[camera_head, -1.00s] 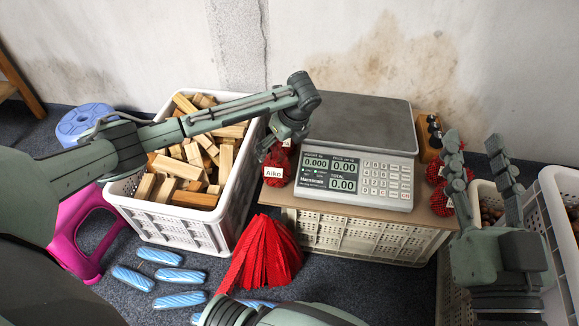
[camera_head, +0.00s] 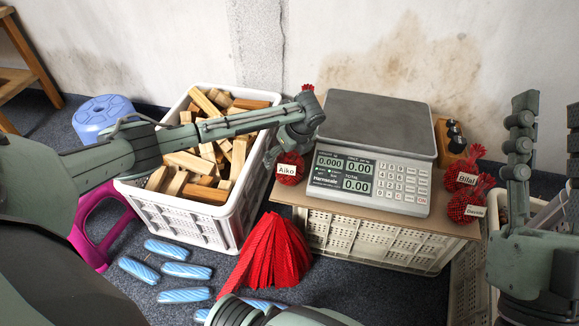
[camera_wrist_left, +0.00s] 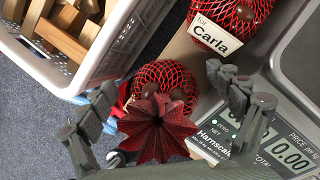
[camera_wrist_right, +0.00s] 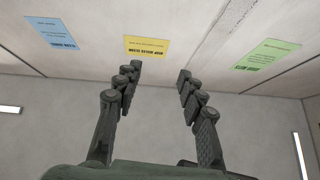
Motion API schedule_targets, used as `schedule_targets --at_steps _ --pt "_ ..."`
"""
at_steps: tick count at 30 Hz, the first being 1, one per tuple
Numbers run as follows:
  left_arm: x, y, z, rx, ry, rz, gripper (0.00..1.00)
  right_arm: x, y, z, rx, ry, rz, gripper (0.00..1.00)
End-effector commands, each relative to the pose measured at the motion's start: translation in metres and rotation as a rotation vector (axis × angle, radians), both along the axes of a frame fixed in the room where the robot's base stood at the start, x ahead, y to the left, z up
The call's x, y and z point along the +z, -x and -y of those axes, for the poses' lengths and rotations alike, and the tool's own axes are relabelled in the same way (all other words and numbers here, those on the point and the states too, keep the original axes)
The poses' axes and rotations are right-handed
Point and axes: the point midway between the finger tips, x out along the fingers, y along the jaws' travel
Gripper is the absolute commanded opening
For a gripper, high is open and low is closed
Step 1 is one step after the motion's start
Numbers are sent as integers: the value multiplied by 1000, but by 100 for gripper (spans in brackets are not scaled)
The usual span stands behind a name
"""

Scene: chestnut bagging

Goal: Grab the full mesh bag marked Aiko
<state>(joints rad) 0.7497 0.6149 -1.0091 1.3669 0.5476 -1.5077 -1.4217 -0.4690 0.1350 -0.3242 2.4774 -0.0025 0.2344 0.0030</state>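The full red mesh bag with the Aiko tag (camera_head: 290,174) stands at the left front corner of the board, beside the scale. My left gripper (camera_head: 283,150) is just above and behind it. In the left wrist view the open fingers (camera_wrist_left: 160,88) are spread on either side of a red mesh bag (camera_wrist_left: 168,74) with a gathered red top; its tag is not readable there. A bag tagged "for Carla" (camera_wrist_left: 232,14) lies just beyond it. My right gripper (camera_head: 548,112) is raised at the right, open and empty, fingers apart in the right wrist view (camera_wrist_right: 158,72).
The scale (camera_head: 370,175) stands right of the Aiko bag. A white crate of wood blocks (camera_head: 180,226) is at the left. Bags tagged Bilal (camera_head: 463,178) and another name (camera_head: 465,207) are at the right. Empty red nets (camera_head: 270,255) and blue rolls (camera_head: 185,270) lie in front.

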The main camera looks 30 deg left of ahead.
Motion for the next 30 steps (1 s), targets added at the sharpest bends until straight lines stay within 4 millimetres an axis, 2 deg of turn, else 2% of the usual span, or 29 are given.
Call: schedule_targets --at_steps 2,13,23,26,30 --pt "0 0 0 0 0 0 78 0 0 0 0 0 -1 40" --pt "0 0 0 0 0 0 32 0 0 0 0 0 0 40" --pt "4 -1 0 0 1 2 30 1 -1 0 0 2 -6 40" --pt "12 -1 0 0 1 3 30 -2 -4 -2 2 12 -36 40" --pt "32 -2 0 0 0 5 30 -14 -9 -8 13 41 -130 40"
